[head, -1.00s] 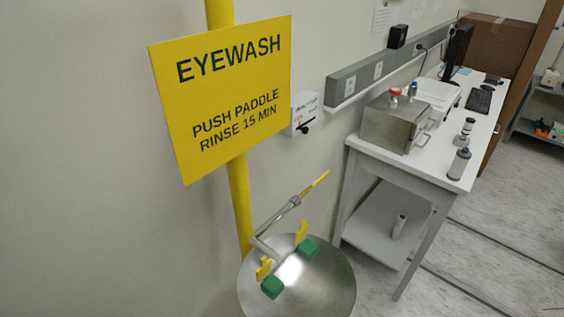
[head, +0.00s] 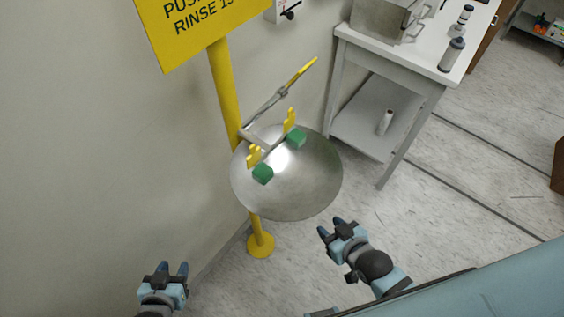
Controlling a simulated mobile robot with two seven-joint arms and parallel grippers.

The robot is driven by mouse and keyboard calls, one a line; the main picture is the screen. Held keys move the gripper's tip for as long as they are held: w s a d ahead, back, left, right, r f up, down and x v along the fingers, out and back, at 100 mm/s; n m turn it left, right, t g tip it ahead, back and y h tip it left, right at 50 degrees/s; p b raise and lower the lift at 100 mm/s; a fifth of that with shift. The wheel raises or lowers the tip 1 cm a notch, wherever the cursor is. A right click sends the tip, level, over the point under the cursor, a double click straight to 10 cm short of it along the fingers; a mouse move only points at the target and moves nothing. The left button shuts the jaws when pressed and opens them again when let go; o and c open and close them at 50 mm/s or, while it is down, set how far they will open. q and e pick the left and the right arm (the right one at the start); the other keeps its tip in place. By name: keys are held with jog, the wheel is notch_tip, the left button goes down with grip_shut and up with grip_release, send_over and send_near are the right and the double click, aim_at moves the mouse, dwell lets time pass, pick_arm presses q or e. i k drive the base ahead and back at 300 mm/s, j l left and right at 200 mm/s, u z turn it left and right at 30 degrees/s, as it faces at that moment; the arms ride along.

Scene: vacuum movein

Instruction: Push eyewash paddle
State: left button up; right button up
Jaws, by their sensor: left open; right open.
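The eyewash station has a round steel bowl (head: 300,190) on a yellow post (head: 227,95), with two green spray heads (head: 263,174) and yellow caps beside them. The eyewash paddle (head: 302,72) is a yellow-tipped lever that slants up and to the right from behind the bowl. My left gripper (head: 172,268) is open and empty at the bottom left, below and left of the bowl. My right gripper (head: 328,228) is open and empty, below and right of the bowl. Neither gripper touches the eyewash.
A yellow sign (head: 190,25) hangs on the post above the bowl. The wall (head: 90,130) runs close along the left. A white bench (head: 430,62) with a metal box and bottles stands at the right. The floor (head: 440,210) in front of it is clear.

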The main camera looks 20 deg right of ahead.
aim_at(284, 93)
jog(key=i+l+u, duration=0.2)
jog(key=l, duration=0.4)
jog(key=l+u, duration=0.25)
jog(key=l, duration=0.35)
jog(key=l+u, duration=0.2)
jog(key=l, duration=0.45)
jog(key=l+u, duration=0.2)
jog(key=l, duration=0.4)
jog(key=k+l+u, duration=0.1)
jog(key=l+u, duration=0.15)
jog(key=l, duration=0.4)
jog(key=k+l+u, duration=0.2)
jog(key=l, duration=0.4)
